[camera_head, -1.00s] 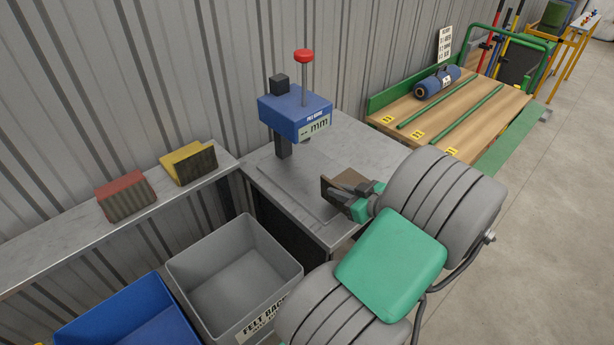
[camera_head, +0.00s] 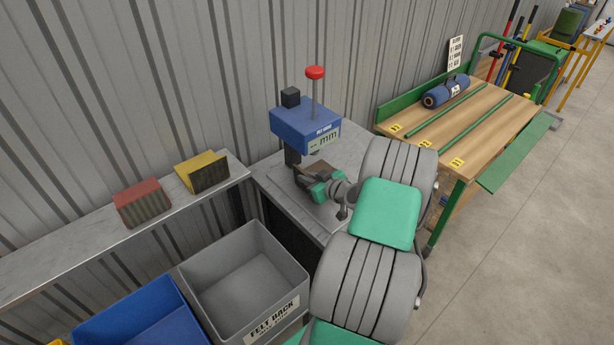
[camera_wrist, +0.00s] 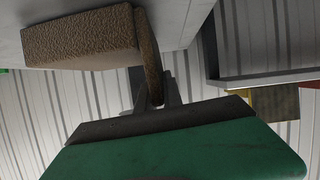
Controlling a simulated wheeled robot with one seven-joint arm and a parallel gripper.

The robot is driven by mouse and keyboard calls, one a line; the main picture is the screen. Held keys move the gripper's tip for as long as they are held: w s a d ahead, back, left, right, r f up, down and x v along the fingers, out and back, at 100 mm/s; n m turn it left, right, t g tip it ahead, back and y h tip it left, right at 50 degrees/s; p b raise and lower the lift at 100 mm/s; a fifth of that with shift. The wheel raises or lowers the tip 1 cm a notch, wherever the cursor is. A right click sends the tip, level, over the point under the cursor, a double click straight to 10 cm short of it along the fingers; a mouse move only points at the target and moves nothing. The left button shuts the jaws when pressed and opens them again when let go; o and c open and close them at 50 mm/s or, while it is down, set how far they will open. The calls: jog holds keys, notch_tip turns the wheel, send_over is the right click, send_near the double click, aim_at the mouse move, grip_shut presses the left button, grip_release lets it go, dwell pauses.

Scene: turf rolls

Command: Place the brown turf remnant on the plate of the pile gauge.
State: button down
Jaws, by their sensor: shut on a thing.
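The brown turf remnant (camera_head: 319,168) shows in the head view at the gauge, partly hidden by my gripper. In the wrist view the remnant (camera_wrist: 85,42) is a brown block with an upright flap. My gripper (camera_head: 307,182) is shut on that flap, which shows between the fingers in the wrist view (camera_wrist: 157,95). The pile gauge (camera_head: 306,125) has a blue head with an "mm" display and a red knob on top. The gauge's plate (camera_head: 290,197) lies below the head, and the remnant is over it. I cannot tell whether the remnant touches the plate.
A red turf piece (camera_head: 143,204) and a yellow one (camera_head: 203,173) stand on the shelf (camera_head: 70,238) at left. A grey bin (camera_head: 245,285) and a blue bin (camera_head: 145,318) are in front. A wooden bench (camera_head: 470,125) with a blue roll (camera_head: 446,91) stands at right.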

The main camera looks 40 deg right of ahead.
jog(key=shift+f, duration=0.1)
jog(key=c, duration=2)
grip_release()
jog(key=shift+f, duration=0.1)
jog(key=o, duration=0.5)
